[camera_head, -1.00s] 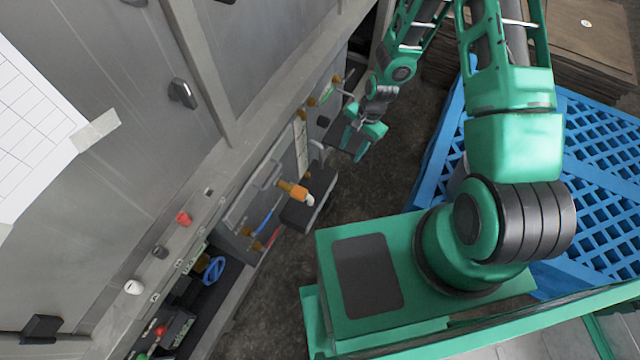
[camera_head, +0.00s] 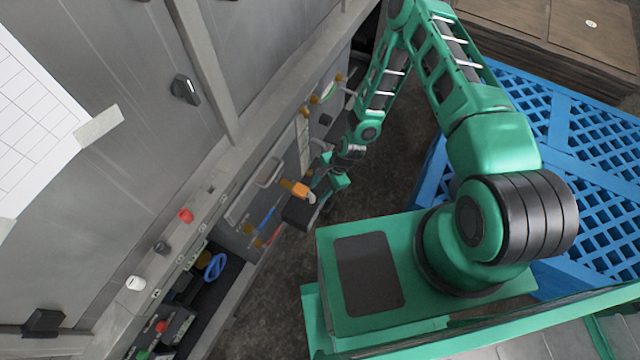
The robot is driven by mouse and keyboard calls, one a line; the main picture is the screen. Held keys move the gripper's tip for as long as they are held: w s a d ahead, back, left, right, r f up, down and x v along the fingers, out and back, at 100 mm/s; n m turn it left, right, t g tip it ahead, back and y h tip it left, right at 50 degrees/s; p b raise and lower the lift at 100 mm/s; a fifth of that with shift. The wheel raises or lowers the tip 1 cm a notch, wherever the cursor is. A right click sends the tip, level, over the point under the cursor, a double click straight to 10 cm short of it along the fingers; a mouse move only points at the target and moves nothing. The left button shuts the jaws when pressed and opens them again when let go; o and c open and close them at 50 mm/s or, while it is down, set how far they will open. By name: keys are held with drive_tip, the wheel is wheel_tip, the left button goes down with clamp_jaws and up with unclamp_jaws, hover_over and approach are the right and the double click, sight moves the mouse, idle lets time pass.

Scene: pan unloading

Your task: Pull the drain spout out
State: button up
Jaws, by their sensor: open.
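My gripper (camera_head: 319,192) is open beside the front of the grey machine, pointing down-left. Its fingers are close to the right end of an orange fitting (camera_head: 297,188) with a pale end, which sticks out from the machine. A dark box-like part (camera_head: 298,214) juts out just below the fitting. I cannot tell for certain which of these is the drain spout. The fingertips partly overlap this area, and at this size I cannot tell whether they touch anything.
The grey machine panel carries a blue valve wheel (camera_head: 215,266), a red knob (camera_head: 186,215) and a bar handle (camera_head: 271,172). A blue pallet (camera_head: 590,160) lies on the right, with brown stacked boards (camera_head: 560,35) behind it. Bare dark floor lies between machine and pallet.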

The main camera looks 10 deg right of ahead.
sight(314, 197)
drive_tip(key=shift+x, duration=2.8)
clamp_jaws()
drive_tip(key=c, duration=0.6)
unclamp_jaws()
drive_tip(key=shift+r, duration=0.1)
clamp_jaws()
